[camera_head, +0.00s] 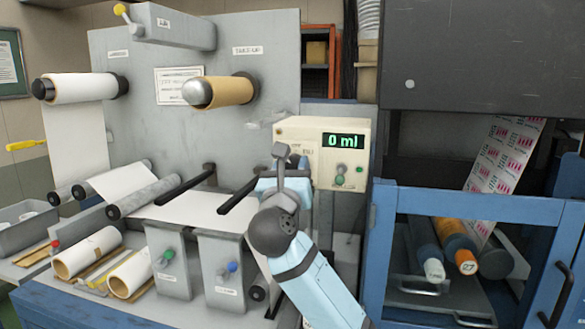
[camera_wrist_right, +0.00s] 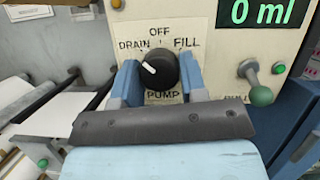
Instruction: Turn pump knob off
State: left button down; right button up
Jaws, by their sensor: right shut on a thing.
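The pump knob (camera_wrist_right: 158,69) is black and round, with a white pointer mark turned to the upper left, toward the word DRAIN. Its label plate (camera_wrist_right: 192,27) reads OFF at the top, DRAIN at the left, FILL at the right and PUMP below. My right gripper (camera_wrist_right: 158,84) has one blue finger on each side of the knob and is shut on it. In the head view my right gripper (camera_head: 284,168) is at the left part of the cream pump box (camera_head: 305,128) and hides most of the knob. My left gripper is not in view.
The pump box's display (camera_head: 343,141) reads 0 ml. A green-tipped lever (camera_wrist_right: 262,94) and a green button (camera_wrist_right: 279,68) are right of the knob. Black rods (camera_head: 238,195) stick out at the left. A blue-framed cabinet (camera_head: 470,204) stands at the right.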

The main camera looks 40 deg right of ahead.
jog(key=shift+f+m+g+h+b, duration=0.25)
jog(key=shift+m+g+h+b, duration=0.05)
jog(key=shift+m+b, duration=0.6)
jog(key=m+g+h+b, duration=0.1)
jog(key=m+b, duration=0.1)
jog(key=m, duration=0.1)
jog(key=shift+w+f+b, duration=0.1)
jog(key=shift+f+b, duration=0.05)
jog(key=shift+b, duration=0.2)
jog(key=m+g+b, duration=0.1)
jog(key=m+b, duration=0.1)
jog(key=shift+a+m+g+h, duration=0.1)
jog(key=shift+m+g+h, duration=0.2)
jog(key=shift+m, duration=0.1)
jog(key=m+g+b, duration=0.1)
jog(key=m+b, duration=0.1)
jog(key=shift+m+b, duration=0.35)
jog(key=shift+m, duration=0.05)
jog(key=shift+r+m+g+b, duration=0.2)
jog(key=shift+m+g+b, duration=0.2)
jog(key=shift+m+b, duration=0.25)
jog(key=shift+r+m+g+h+b, duration=0.15)
jog(key=shift+m+g+h+b, duration=0.2)
jog(key=shift+m, duration=0.2)
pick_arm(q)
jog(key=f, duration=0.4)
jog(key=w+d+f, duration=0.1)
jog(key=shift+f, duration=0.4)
